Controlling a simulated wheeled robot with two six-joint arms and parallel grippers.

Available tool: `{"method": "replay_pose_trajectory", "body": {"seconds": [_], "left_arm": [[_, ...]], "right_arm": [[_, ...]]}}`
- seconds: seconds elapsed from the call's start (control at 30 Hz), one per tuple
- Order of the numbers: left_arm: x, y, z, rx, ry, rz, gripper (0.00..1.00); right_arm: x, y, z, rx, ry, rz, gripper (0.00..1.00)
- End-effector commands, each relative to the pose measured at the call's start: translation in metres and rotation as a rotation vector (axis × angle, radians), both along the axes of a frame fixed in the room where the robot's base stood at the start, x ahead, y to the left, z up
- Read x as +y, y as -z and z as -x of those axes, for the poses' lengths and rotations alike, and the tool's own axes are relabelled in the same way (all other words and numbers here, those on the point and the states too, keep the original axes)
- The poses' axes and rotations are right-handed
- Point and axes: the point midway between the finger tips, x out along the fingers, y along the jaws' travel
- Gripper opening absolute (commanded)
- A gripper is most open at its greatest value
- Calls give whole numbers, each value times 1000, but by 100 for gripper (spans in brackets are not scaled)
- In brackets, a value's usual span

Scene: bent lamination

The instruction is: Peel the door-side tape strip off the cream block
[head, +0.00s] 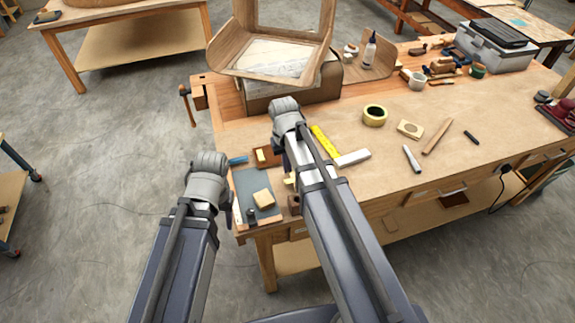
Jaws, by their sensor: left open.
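A cream block (264,199) lies on a dark grey mat (245,182) at the near left corner of the workbench. Smaller pale pieces lie behind it, so I cannot be sure which one the task means. No tape strip can be made out on the block at this size. My left gripper (230,200) is open, at the mat's left edge, left of the block; its fingers are mostly hidden behind its wrist.
A large bent wood lamination (225,55) stands on a form at the back left. A grey toolbox (490,48) stands far right. The bench's front middle is fairly clear.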

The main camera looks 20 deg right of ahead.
Motion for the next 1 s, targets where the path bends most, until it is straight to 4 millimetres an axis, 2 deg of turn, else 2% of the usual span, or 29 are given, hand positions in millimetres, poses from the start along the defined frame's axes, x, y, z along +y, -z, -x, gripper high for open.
{"method": "replay_pose_trajectory", "body": {"seconds": [1.0], "left_arm": [[0, -31, 0, 0, 0, 0, 50]], "right_arm": [[2, -31, 0, 0, 0, 0, 0]]}}
